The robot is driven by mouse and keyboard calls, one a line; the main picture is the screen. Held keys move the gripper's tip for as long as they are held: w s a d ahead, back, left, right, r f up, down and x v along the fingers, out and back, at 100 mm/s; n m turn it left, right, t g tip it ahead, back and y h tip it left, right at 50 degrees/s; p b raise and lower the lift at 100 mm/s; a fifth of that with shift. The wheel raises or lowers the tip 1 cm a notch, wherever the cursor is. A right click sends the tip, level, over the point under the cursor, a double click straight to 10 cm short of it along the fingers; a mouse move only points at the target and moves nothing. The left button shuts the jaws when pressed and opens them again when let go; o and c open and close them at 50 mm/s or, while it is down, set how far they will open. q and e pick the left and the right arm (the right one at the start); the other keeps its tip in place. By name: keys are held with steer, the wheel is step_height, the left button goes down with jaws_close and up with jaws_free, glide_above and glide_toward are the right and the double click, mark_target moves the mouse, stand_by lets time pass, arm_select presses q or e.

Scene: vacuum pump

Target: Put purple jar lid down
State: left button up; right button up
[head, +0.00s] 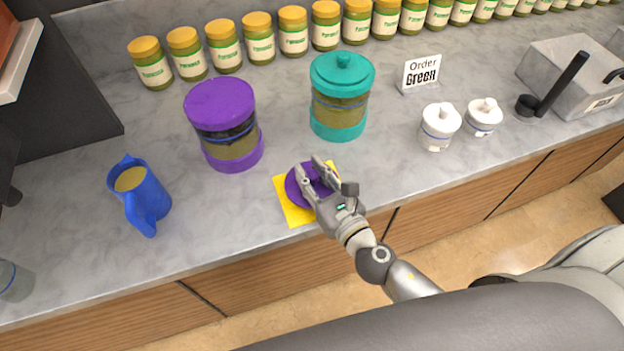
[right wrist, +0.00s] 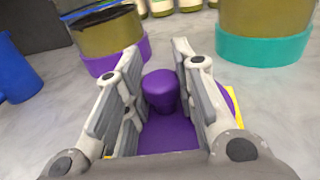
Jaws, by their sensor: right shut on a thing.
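The purple jar lid (head: 293,190) is a round disc over a yellow square mat (head: 291,213) near the counter's front edge. In the right wrist view the lid (right wrist: 165,135) has a rounded knob (right wrist: 160,88) between the two fingers. My right gripper (head: 308,167) is shut on that knob from the front. The lid looks level and at or close to the mat; I cannot tell if they touch. The purple jar (head: 228,128) stands behind and left of the mat, with a flat purple top showing no knob. My left gripper is not in view.
A teal lidded jar (head: 340,95) stands behind the mat and a blue pitcher (head: 143,196) to the left. Two small white pots (head: 439,127) and an order sign (head: 421,74) stand to the right. Several yellow-capped jars (head: 259,38) line the back.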

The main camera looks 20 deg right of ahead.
steer(key=shift+f, duration=0.75)
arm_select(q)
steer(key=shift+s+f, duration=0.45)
arm_select(e)
steer(key=shift+f+b, duration=0.6)
steer(key=shift+b, duration=0.1)
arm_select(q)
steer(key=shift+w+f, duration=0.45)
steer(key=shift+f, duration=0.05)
arm_select(e)
steer(key=o, duration=1)
